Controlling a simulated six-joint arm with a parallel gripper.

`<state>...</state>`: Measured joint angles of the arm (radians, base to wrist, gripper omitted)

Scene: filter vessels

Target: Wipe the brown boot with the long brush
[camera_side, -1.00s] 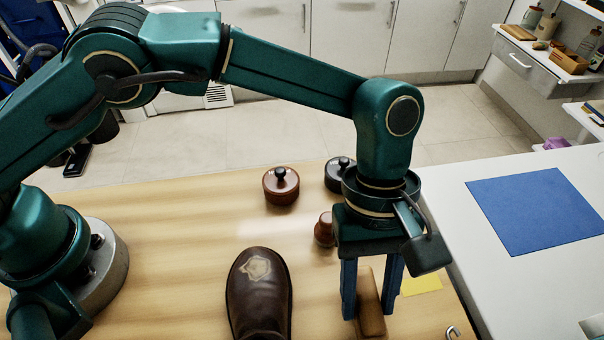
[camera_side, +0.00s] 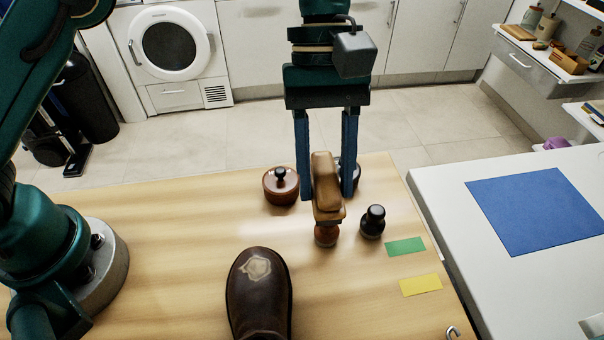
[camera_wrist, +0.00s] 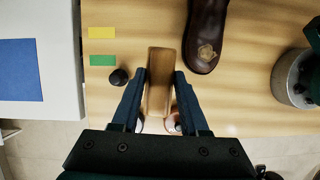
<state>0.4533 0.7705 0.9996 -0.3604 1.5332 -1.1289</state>
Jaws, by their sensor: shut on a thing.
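The brown boot (camera_side: 258,300) lies on the wooden table at the bottom of the side view, with a pale dull patch near its toe. The boot also shows at the top of the wrist view (camera_wrist: 205,30). My gripper (camera_side: 327,194) is shut on the brush (camera_side: 325,172), a tan wooden piece between its two blue fingers. The brush is also seen between the fingers in the wrist view (camera_wrist: 160,70). It is held up, behind and to the right of the boot in the side view, apart from it. I cannot make out its bristles clearly.
A reddish-brown lidded pot (camera_side: 281,190) and a partly hidden dark pot (camera_side: 355,177) stand near the table's back edge. A small reddish-brown object (camera_side: 326,236) and a black knobbed one (camera_side: 372,222) stand nearby. Green (camera_side: 405,246) and yellow (camera_side: 420,285) cards lie right. The table's left-centre is clear.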

